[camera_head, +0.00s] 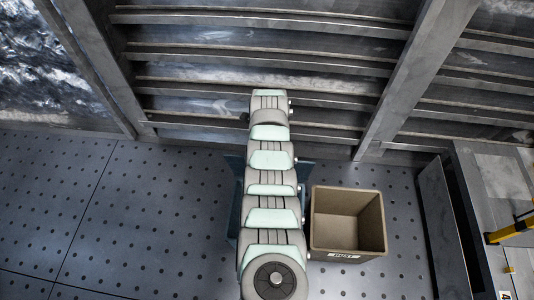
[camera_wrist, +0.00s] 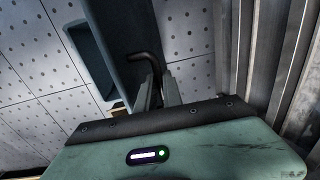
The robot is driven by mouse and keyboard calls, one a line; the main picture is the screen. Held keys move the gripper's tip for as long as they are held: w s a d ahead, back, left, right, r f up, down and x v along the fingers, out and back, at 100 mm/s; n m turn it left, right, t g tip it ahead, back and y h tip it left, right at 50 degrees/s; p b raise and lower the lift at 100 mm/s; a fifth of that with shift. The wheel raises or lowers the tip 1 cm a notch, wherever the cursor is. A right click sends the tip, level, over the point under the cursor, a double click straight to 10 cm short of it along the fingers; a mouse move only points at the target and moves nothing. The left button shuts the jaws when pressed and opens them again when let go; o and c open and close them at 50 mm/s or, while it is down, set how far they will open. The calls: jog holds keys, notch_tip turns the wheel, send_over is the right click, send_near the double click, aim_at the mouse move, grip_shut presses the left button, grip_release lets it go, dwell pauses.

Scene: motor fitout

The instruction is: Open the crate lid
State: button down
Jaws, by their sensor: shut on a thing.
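In the wrist view, my gripper (camera_wrist: 158,84) is shut on a dark bent handle (camera_wrist: 146,58). The handle is attached to a dark blue-grey panel, the crate lid (camera_wrist: 125,28). The lid stands at an angle beside the blue crate (camera_wrist: 84,45), whose rim and part of its inside show at the left. How far the lid is swung cannot be told. In the head view, my arm covers most of the blue crate (camera_head: 236,200), with only dark blue edges showing on both sides. My gripper and the handle are hidden there.
An open tan box (camera_head: 348,250) with a label stands on the dotted floor right of my arm. A grey bench or cabinet (camera_head: 470,240) with a yellow part (camera_head: 510,230) is at the far right. A ribbed metal wall (camera_head: 230,75) stands behind. The left floor is clear.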

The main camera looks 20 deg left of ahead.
jog(key=shift+w, duration=0.2)
dwell(0.4)
jog(key=c, duration=1.5)
grip_release()
notch_tip(320, 180, up, 11)
jog(key=p, duration=0.4)
jog(key=shift+s, duration=0.3)
jog(key=shift+f, duration=0.1)
